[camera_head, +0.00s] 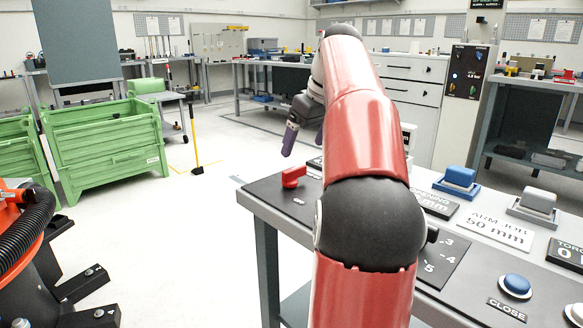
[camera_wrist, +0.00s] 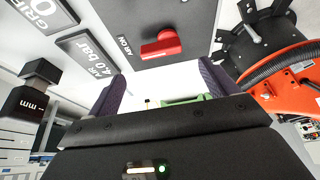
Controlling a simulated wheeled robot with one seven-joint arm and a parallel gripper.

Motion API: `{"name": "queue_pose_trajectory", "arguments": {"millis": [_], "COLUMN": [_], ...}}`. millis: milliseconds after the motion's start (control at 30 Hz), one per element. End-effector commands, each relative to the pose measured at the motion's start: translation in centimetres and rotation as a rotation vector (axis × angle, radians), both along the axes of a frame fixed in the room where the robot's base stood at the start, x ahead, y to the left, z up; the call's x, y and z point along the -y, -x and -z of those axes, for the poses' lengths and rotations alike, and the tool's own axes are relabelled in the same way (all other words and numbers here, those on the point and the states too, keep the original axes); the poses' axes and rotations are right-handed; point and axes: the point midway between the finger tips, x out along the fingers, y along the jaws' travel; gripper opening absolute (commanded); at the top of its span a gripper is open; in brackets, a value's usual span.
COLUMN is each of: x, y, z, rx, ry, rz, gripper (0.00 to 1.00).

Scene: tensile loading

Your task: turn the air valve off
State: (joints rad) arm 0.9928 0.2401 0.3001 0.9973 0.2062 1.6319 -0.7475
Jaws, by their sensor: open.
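The air valve is a red handle (camera_head: 292,177) on the dark left end of the table panel. In the wrist view the red handle (camera_wrist: 161,46) lies beyond the fingertips, slightly tilted, beside a label that reads "AIR ON". My gripper (camera_head: 304,142) hangs above and behind the handle in the head view, apart from it. Its two purple fingers are spread, with nothing between them; they also frame the lower middle of the wrist view (camera_wrist: 162,80). My red arm hides part of the panel in the head view.
Blue and grey buttons (camera_head: 460,178), a blue CLOSE button (camera_head: 515,284) and display plates share the table (camera_head: 270,212). An orange and black machine (camera_head: 22,232) stands at left. Green crates (camera_head: 105,150) stand behind, with free floor between them and the table.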

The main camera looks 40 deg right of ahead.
Motion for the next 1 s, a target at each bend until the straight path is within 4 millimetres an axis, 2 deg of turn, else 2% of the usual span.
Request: {"name": "queue_pose_trajectory", "arguments": {"millis": [200, 400, 567, 800, 1000], "x": [-0.1, -0.2, -0.2, -0.2, -0.2], "y": [-1.3, -2.3, -2.7, -2.7, -2.7], "z": [3.5, 5.9, 6.6, 6.7, 6.6], "rx": [-0.002, -0.001, 0.0, 0.0, 0.0], "ry": [-0.002, 0.0, 0.0, 0.001, 0.001], "rz": [-0.001, 0.001, 0.001, 0.001, 0.001], "gripper": [0.85, 0.85, 0.85, 0.85, 0.61]}}
